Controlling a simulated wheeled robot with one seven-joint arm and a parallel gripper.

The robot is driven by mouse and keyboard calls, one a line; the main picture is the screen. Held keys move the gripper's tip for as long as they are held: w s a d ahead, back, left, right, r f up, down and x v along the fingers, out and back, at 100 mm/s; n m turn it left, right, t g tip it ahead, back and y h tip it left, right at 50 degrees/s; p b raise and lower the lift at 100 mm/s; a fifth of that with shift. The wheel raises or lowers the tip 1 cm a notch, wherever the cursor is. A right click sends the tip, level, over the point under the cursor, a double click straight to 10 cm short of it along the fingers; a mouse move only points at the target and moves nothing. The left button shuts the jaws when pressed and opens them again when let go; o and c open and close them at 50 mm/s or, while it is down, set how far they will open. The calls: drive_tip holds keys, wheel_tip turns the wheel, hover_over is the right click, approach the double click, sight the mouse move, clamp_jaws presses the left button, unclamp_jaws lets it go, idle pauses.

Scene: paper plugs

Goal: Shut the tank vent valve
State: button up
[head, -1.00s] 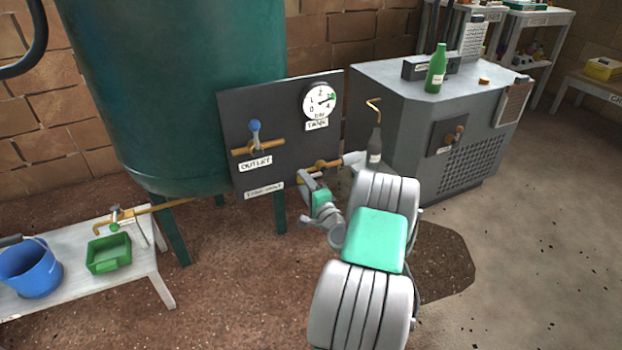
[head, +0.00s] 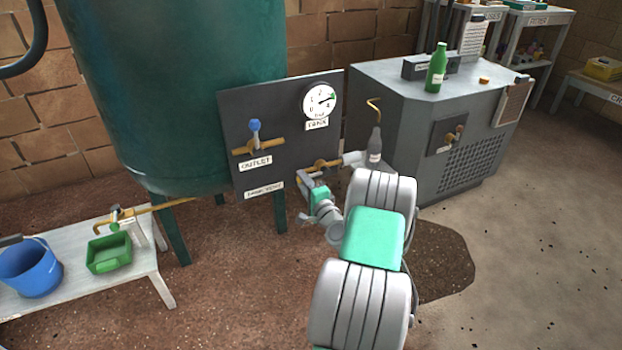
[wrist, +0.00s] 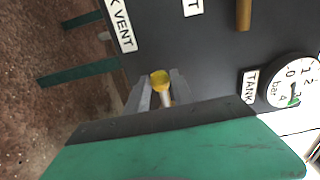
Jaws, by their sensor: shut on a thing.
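The tank vent valve (head: 326,163) is a brass fitting low on the dark panel, right of the TANK VENT label (head: 263,190). A grey pipe end lies to its right. My gripper (head: 308,181) is at the valve and hides most of its handle in the head view. In the wrist view, my gripper (wrist: 160,96) has its two grey fingers on either side of a pale handle, shut on it, with a round yellow-brass part of the valve (wrist: 160,78) just beyond. The handle's exact angle is hard to tell.
The outlet valve (head: 254,133) with a blue-tipped lever and the round tank gauge (head: 320,102) are on the panel (head: 285,115) above. A bench (head: 150,265) is at left; floor is open at right.

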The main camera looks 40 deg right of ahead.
wheel_tip(320, 180, up, 2)
drive_tip(key=m+p, duration=0.3)
drive_tip(key=shift+d+r+p, duration=0.15)
drive_tip(key=shift+p, duration=0.2)
drive_tip(key=r+m+p, duration=0.1)
drive_tip(key=d+r+m+p, duration=0.1)
drive_tip(key=m+p, duration=0.1)
drive_tip(key=shift+s, duration=0.2)
drive_tip(key=shift+r, duration=0.15)
